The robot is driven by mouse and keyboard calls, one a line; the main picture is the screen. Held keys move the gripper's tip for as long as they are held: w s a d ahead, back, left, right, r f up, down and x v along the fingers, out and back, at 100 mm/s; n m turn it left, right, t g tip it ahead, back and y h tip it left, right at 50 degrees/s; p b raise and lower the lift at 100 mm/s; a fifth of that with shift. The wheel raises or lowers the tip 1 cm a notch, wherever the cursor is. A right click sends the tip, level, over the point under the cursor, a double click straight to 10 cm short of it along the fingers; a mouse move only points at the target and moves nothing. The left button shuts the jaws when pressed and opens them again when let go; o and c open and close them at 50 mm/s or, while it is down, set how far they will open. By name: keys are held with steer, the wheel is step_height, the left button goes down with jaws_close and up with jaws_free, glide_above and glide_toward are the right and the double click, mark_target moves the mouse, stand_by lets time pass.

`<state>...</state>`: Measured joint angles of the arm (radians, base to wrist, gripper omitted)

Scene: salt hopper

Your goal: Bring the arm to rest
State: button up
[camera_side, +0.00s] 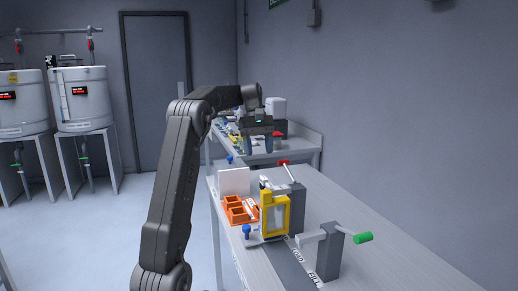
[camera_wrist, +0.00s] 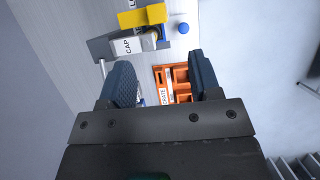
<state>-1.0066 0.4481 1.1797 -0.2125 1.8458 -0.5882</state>
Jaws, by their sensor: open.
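My gripper (camera_side: 259,145) is raised above the bench, with its two fingers pointing down. In the wrist view my gripper (camera_wrist: 161,85) shows its two dark fingers spread apart, with nothing between the tips. The arm reaches up from the front and bends over toward the bench. Below and nearer the side camera stand a yellow frame (camera_side: 267,214) and an orange tray (camera_side: 236,210). The wrist view shows the orange tray (camera_wrist: 158,75) partly hidden by the right finger, and the yellow block (camera_wrist: 142,17) at the top.
A lever with a green handle (camera_side: 363,238) stands on the bench (camera_side: 387,262); a red-handled lever (camera_side: 284,163) is farther back. A white panel (camera_side: 234,181) stands behind the tray. A blue knob (camera_wrist: 183,28) is near the yellow block. White tanks (camera_side: 82,99) stand at left. The bench's right front is clear.

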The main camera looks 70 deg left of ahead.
stand_by(0.3)
steer(key=w+d+r+m+t+y, duration=0.15)
steer(key=d+m+y, duration=0.4)
steer(key=d, duration=1.45)
steer(key=s+d+f+m+t, duration=0.2)
steer(key=s+d+f+m, duration=0.2)
steer(key=d, duration=0.4)
steer(key=s+d+f+m+t, duration=0.2)
steer(key=s+d+f+m, duration=0.2)
steer(key=s+d+m, duration=0.3)
steer(key=shift+d+m+h, duration=0.45)
steer(key=shift+d+m, duration=0.3)
steer(key=shift+d, duration=0.15)
